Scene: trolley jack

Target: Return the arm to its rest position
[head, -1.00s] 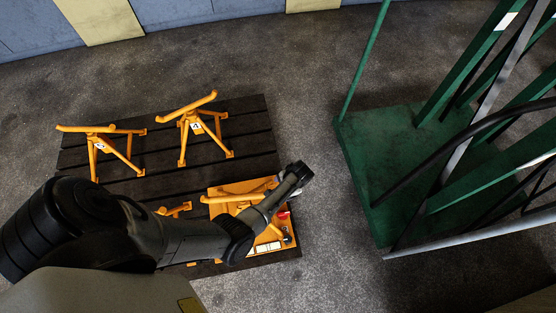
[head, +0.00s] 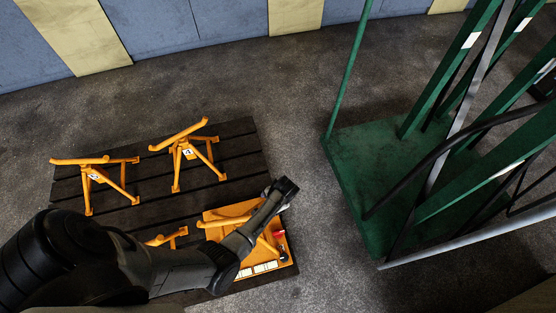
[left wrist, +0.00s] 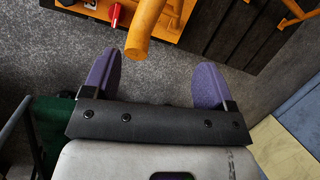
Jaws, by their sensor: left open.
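My left arm comes in from the lower left of the head view. Its gripper (head: 287,187) is over the right edge of the orange trolley jack (head: 240,208). In the left wrist view the two purple fingers (left wrist: 153,86) are spread wide apart with nothing held between them. The end of an orange bar (left wrist: 139,45) shows just beyond the gap, nearer the left finger; I cannot tell how far off it is. The arm hides part of the jack. My right gripper is in neither view.
Two orange stands (head: 101,178) and (head: 187,152) stand on the dark slatted platform (head: 135,220). Another orange piece (head: 166,238) is partly behind my arm. A green rack (head: 352,165) with upright bars stands to the right. Grey floor (head: 305,125) between them is clear.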

